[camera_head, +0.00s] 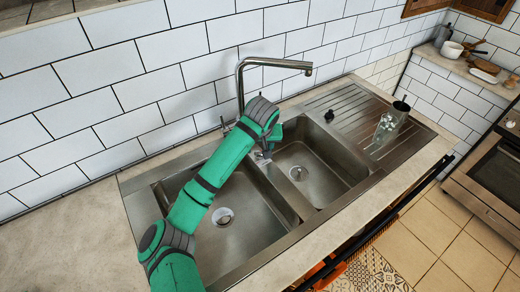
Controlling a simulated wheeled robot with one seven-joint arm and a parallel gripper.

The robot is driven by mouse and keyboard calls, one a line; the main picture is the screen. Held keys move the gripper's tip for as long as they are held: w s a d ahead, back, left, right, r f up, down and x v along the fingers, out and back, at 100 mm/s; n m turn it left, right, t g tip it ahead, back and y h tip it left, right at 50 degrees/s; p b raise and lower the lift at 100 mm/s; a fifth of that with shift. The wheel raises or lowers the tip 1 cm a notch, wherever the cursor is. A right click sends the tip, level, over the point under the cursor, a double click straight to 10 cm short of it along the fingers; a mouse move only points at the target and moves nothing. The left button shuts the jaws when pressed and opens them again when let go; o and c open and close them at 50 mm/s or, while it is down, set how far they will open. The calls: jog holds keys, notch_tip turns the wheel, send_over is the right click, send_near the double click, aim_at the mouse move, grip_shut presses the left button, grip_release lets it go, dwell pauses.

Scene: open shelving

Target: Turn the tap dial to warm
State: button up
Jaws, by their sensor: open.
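The metal tap (240,85) stands at the back edge of the double sink against the tiled wall, its long spout reaching right. A small handle (224,124) shows low on the left side of the tap; I take it to be the dial, but its setting is too small to read. My green arm reaches up across the left basin and hides part of the tap's base. My gripper (263,157) is small in view over the divider between the basins, in front of the tap and below its spout. It is open and looks empty, apart from the handle.
The steel sink (225,215) has two empty basins. A clear glass (385,128) and a dark cup (401,108) are on the drainboard (350,108). The counter at left (60,250) is bare. An oven stands at right.

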aim_at(259, 154)
jog(key=shift+w+a+f, duration=0.1)
jog(key=shift+a+f, duration=0.05)
jog(key=shift+f, duration=0.3)
jog(key=shift+w+a+f, duration=0.1)
jog(key=shift+a+f, duration=0.05)
jog(key=shift+f, duration=0.25)
jog(key=shift+w+d+f, duration=0.1)
jog(key=shift+d+f, duration=0.2)
jog(key=shift+d, duration=0.1)
jog(key=shift+c, duration=0.5)
jog(key=shift+a, duration=0.1)
jog(key=c, duration=0.9)
jog(key=shift+c, duration=0.2)
